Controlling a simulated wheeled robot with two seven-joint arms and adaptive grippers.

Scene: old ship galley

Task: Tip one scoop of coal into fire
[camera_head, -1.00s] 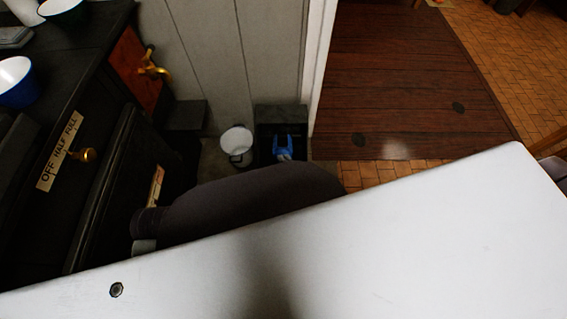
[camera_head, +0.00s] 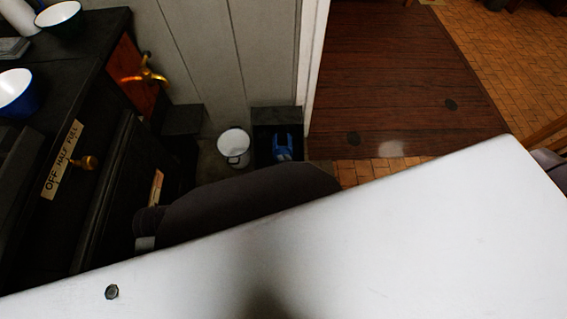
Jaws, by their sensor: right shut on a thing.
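My right gripper (camera_head: 283,147) shows small and dim as a blue two-pronged shape inside the outline of a dark open box (camera_head: 277,113) on the floor. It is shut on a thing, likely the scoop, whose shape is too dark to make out. The box looks like the coal box, but its contents are in shadow. The black stove (camera_head: 100,70) stands at the left; no fire shows. My left gripper is not in view.
A white bucket (camera_head: 233,142) stands left of the box, by the panelled wall. A blue bowl (camera_head: 16,92) and a dark-rimmed bowl (camera_head: 60,20) sit on the stove top. A brass tap (camera_head: 146,73) juts from the stove. My own white body fills the foreground.

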